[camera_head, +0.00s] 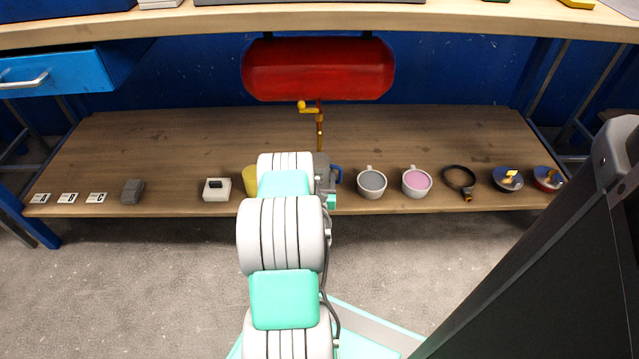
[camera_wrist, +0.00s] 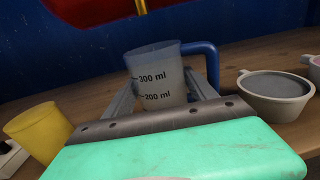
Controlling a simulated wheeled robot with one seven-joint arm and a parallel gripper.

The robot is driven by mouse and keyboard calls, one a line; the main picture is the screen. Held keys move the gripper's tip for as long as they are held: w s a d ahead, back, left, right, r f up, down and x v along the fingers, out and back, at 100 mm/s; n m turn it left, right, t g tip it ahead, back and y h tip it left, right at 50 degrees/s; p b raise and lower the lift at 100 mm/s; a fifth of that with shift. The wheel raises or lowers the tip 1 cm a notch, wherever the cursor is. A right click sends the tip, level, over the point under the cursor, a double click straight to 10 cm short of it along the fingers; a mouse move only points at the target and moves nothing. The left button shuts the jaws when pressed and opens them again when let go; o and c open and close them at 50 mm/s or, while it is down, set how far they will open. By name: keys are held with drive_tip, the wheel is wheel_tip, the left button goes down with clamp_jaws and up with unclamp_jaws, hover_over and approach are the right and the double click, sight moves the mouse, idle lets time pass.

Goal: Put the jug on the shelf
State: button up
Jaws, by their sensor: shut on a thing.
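The jug (camera_wrist: 157,75) is a translucent grey measuring jug with 300 ml and 200 ml marks and a blue handle on its right. My gripper (camera_wrist: 163,88) is shut on it, one finger on each side, and the jug looks nearly upright. In the head view my arm hides most of the jug; part of it and its blue handle (camera_head: 337,174) show just right of my wrist. The wooden shelf (camera_head: 200,135) runs under the workbench. I cannot tell whether the jug's base touches the shelf, because my gripper hides it.
A yellow cup (camera_wrist: 40,128) stands left of the jug. A grey-filled cup (camera_head: 371,183) and a pink-filled cup (camera_head: 416,182) stand to its right. A red tank (camera_head: 318,70) with a yellow tap (camera_head: 309,107) hangs behind. The shelf's back left is clear.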

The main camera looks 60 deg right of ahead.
sight(319, 182)
drive_tip(key=shift+w+d+f, duration=0.1)
drive_tip(key=shift+d+f, duration=0.1)
drive_tip(key=shift+f, duration=0.05)
drive_tip(key=shift+d+f+b, duration=0.1)
drive_tip(key=shift+f+b, duration=1.05)
drive_tip(key=shift+f, duration=0.75)
drive_tip(key=o, duration=1.4)
